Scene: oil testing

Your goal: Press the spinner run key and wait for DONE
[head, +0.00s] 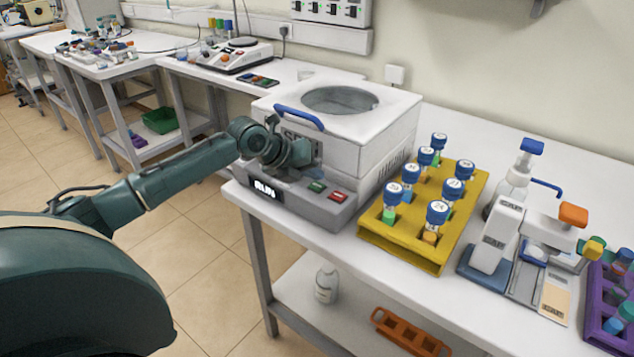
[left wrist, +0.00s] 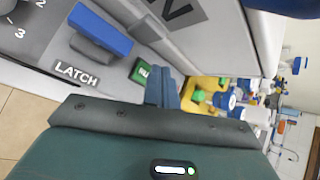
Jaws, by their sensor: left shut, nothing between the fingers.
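The white and grey spinner (head: 395,130) stands on the bench with its lid down and a blue handle (head: 299,117) across the front. Its green run key (head: 317,187) is on the front panel beside a red key (head: 338,197). The lit display (head: 265,190) shows white characters too blurred to read surely. My left gripper (head: 312,173) is shut and empty just above the green key. In the left wrist view its fingertips (left wrist: 163,85) are beside the green key (left wrist: 141,71); I cannot tell whether they touch it. A blue latch (left wrist: 100,28) lies near. My right gripper is out of view.
A yellow rack (head: 405,246) with several blue-capped tubes stands close to the right of the spinner. Farther right are a dispensing device (head: 497,235) and a purple rack (head: 597,310). An orange rack (head: 410,335) and a bottle (head: 326,285) are on the lower shelf.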

